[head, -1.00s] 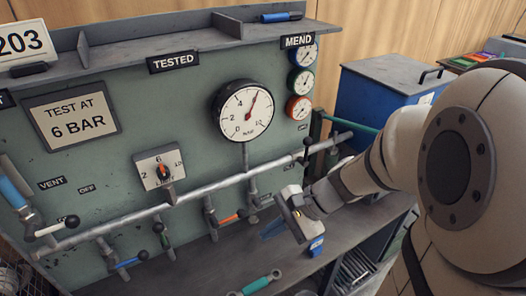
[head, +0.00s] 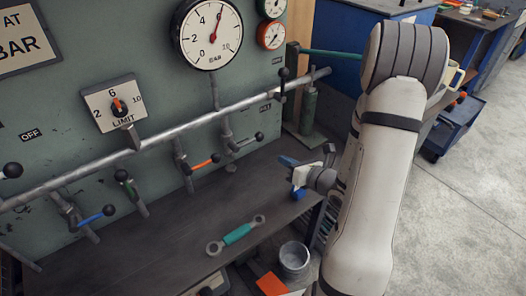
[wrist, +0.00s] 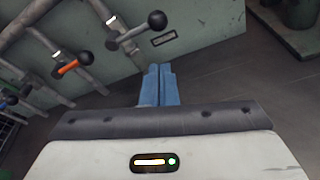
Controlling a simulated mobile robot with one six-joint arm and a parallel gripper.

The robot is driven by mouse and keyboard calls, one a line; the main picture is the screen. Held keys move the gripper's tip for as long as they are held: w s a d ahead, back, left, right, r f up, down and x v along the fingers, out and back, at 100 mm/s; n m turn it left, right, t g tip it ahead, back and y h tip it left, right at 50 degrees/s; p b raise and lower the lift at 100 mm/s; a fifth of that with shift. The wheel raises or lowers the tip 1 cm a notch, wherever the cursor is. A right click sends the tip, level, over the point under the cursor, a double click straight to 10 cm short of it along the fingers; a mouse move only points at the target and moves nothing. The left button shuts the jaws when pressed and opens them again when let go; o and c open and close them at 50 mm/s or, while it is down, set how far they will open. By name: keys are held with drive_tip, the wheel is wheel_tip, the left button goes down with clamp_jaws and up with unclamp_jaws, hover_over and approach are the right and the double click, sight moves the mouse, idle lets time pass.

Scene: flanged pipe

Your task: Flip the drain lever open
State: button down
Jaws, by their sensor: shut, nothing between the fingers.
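I cannot read which lever is labelled drain. At the right of the panel, a grey lever with a black knob (head: 247,141) sticks out sideways below the pipe; a similar grey lever (wrist: 134,34) shows at the top of the wrist view, beside a small dark label (wrist: 163,38). An orange lever (head: 204,163) is left of it, also in the wrist view (wrist: 67,67). An upright lever with a black knob (head: 284,78) stands at the pipe's right end. My gripper (head: 288,161), its blue fingers shut and empty (wrist: 157,84), is over the bench, apart from the levers.
The grey pipe (head: 160,138) runs across the green panel. A blue lever (head: 94,218) is farther left. A teal-handled wrench (head: 237,234) lies on the bench (head: 165,215). A metal bucket (head: 294,258) stands in front. A green cylinder (head: 309,108) is at the right.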

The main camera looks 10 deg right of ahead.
drive_tip(key=x, duration=1)
